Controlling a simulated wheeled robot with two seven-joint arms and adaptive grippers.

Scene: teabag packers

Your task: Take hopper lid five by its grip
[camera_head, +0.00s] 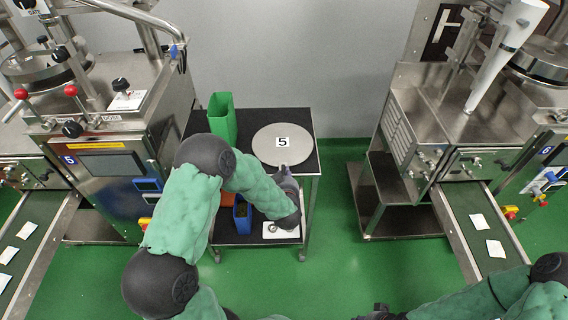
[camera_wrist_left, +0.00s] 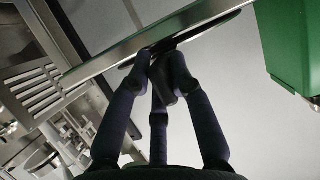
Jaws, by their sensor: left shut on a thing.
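Hopper lid five (camera_head: 284,150) is a round grey disc with a white label "5". In the head view it is over the black top of a small cart between the two machines. My left gripper (camera_head: 284,170) is at the lid's near edge, its arm reaching in from the left. In the left wrist view the lid shows edge-on as a thin dark plate (camera_wrist_left: 205,32), and my left fingers (camera_wrist_left: 160,62) are closed together on its grip. My right gripper (camera_head: 380,312) is at the bottom edge, only partly visible.
A green open container (camera_head: 222,118) stands at the cart's back left. Machine 5 (camera_head: 110,165) is left and machine 6 (camera_head: 450,130) right. Green floor is free in front.

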